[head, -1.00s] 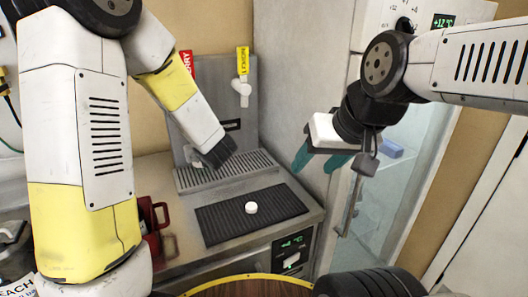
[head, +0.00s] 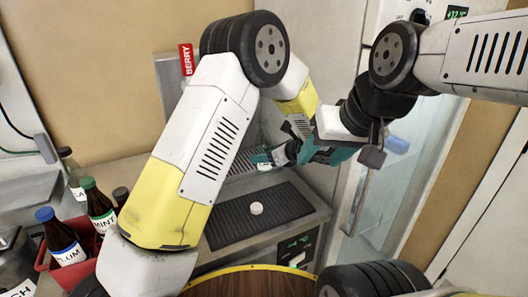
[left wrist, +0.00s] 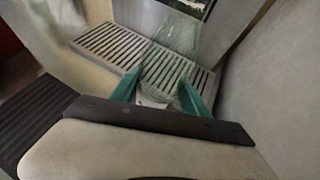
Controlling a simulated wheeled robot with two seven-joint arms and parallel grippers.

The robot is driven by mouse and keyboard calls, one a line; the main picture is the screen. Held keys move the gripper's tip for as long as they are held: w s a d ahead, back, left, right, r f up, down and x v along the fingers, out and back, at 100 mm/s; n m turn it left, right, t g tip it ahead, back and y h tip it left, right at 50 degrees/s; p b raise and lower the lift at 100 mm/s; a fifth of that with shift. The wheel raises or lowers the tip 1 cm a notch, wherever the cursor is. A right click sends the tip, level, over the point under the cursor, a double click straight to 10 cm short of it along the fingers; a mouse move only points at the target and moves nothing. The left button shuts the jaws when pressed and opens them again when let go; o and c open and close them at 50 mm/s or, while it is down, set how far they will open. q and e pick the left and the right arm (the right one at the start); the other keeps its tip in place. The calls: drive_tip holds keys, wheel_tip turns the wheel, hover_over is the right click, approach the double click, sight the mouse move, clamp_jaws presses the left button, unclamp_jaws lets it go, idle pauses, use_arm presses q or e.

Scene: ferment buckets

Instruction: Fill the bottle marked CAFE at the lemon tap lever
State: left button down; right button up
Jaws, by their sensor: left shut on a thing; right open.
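My left gripper (left wrist: 158,92) is shut on a clear glass bottle (left wrist: 178,38), which shows blurred and see-through between its teal fingers in the left wrist view. The bottle is over the drip grate (left wrist: 95,46); I cannot tell whether it touches it. No mark on it is readable. In the head view my left gripper (head: 280,155) is at the right end of the grate, partly hidden. My right gripper (head: 328,154) is open, close to its right, overlapping it in the picture. The lemon tap lever is hidden behind my left arm in the head view.
The red BERRY lever (head: 187,60) shows at the back. A white cap (head: 256,208) lies on the black ribbed mat (head: 235,226). A red crate (head: 50,264) at left holds bottles, including PLUM (head: 65,240) and MINT (head: 98,207). A fridge door (head: 350,195) stands at right.

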use_arm(q)
drive_tip(key=w+a, duration=0.1)
drive_tip(key=w, duration=0.3)
drive_tip(key=w+a, duration=0.2)
drive_tip(key=w, duration=0.2)
drive_tip(key=w+a, duration=0.2)
drive_tip(key=w, duration=0.2)
drive_tip(key=shift+w, duration=0.1)
drive_tip(key=shift+d, duration=0.1)
idle(0.4)
idle(0.9)
